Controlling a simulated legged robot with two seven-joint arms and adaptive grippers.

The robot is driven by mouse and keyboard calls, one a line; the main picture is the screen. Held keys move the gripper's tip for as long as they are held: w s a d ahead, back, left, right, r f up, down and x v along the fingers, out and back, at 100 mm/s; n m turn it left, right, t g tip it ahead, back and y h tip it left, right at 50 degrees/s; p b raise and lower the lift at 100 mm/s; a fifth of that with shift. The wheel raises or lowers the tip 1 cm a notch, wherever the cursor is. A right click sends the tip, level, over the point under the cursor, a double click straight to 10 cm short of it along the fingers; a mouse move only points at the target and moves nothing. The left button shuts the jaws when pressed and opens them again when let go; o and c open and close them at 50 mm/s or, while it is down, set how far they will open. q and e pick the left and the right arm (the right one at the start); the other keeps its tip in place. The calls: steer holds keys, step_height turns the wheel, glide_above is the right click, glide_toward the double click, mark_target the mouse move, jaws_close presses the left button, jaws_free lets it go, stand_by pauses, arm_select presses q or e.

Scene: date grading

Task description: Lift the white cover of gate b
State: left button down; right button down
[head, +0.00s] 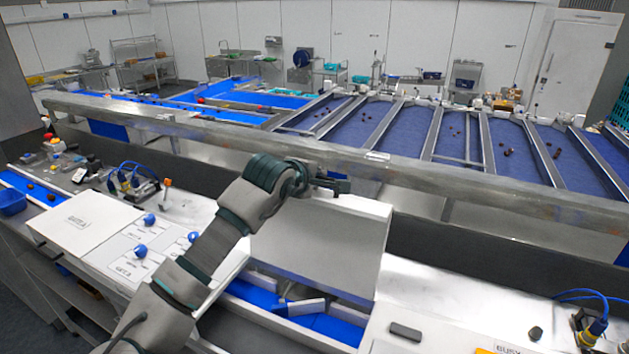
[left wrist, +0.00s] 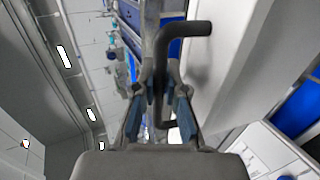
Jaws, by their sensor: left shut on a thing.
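The white cover of gate b (head: 325,235) stands raised at a steep tilt in the middle of the head view. Below it the open bay shows a blue belt (head: 335,327) and a pale flap (head: 306,307). My left gripper (head: 331,184) is at the cover's top edge, shut on its dark handle. In the left wrist view the fingers (left wrist: 160,112) close around the bent handle (left wrist: 195,29), beside the white cover (left wrist: 228,65). The label of gate b (head: 128,266) is on the panel left of my arm. My right gripper is not in view.
The closed gate a cover (head: 82,222) lies at left, near blue knobs (head: 140,251). Another white cover (head: 440,318) with a dark handle (head: 405,331) lies at right. A long metal rail (head: 430,175) runs behind the raised cover, with sloping blue lanes beyond.

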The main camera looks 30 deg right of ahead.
arm_select(q)
steer(key=shift+d+f, duration=0.1)
steer(key=shift+f, duration=0.05)
steer(key=c, duration=1.2)
jaws_free()
steer(key=shift+w, duration=0.1)
steer(key=v, duration=1.2)
steer(key=shift+w+d+f, duration=0.1)
steer(key=shift+d, duration=0.25)
